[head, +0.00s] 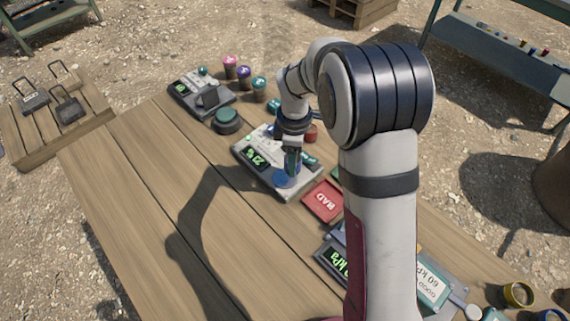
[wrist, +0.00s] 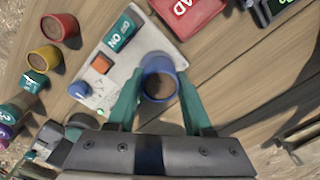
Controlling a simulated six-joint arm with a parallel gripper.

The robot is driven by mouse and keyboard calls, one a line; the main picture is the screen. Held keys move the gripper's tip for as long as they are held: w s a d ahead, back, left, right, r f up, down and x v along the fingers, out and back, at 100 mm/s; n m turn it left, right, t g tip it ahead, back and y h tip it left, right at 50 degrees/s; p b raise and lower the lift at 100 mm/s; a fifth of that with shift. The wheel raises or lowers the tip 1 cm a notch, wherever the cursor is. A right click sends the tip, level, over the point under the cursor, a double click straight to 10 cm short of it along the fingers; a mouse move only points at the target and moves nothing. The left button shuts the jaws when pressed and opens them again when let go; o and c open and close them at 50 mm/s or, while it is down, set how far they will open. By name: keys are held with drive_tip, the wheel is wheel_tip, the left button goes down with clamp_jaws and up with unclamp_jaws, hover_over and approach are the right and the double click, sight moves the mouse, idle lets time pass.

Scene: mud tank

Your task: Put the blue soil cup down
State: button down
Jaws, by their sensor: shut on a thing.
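The blue soil cup (wrist: 160,78) is between the two teal fingers of my gripper (wrist: 158,98) in the wrist view, with its blue rim and brown soil facing the camera. My gripper is shut on it. In the head view my gripper (head: 292,163) points down at the near end of a pale meter (head: 250,172), with blue showing just below the fingertips. The meter also shows in the wrist view (wrist: 112,72), behind the cup. I cannot tell whether the cup's base touches the meter.
A red BAD tray (head: 323,201) lies just right of the meter. A kPa gauge (head: 335,260) is nearer. A red cup (wrist: 60,27) and a yellow cup (wrist: 45,58) stand beyond the meter. A round dark-green button (head: 228,121) is to the left. The table's left side is clear.

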drive_tip(key=s+d+r, duration=0.2)
drive_tip(key=d+r, duration=0.3)
drive_tip(key=d, duration=0.4)
drive_tip(key=s+d+f+m, duration=0.2)
drive_tip(key=s+d+m, duration=0.1)
drive_tip(key=s+d, duration=0.5)
drive_tip(key=shift+m, duration=0.3)
drive_tip(key=w+a+f, duration=0.1)
drive_tip(key=a+f, duration=0.1)
drive_tip(key=w+a+f, duration=0.2)
drive_tip(key=a, duration=0.1)
drive_tip(key=w+a+f, duration=0.2)
drive_tip(key=shift+w+a+f, duration=0.15)
drive_tip(key=shift+a+f, duration=0.2)
drive_tip(key=shift+a, duration=0.05)
drive_tip(key=shift+w+a+f, duration=0.1)
drive_tip(key=shift+f, duration=0.95)
drive_tip(key=shift+w+a+f, duration=0.1)
drive_tip(key=shift+f, duration=0.95)
drive_tip(key=shift+f, duration=0.1)
drive_tip(key=shift+c, duration=1.5)
unclamp_jaws()
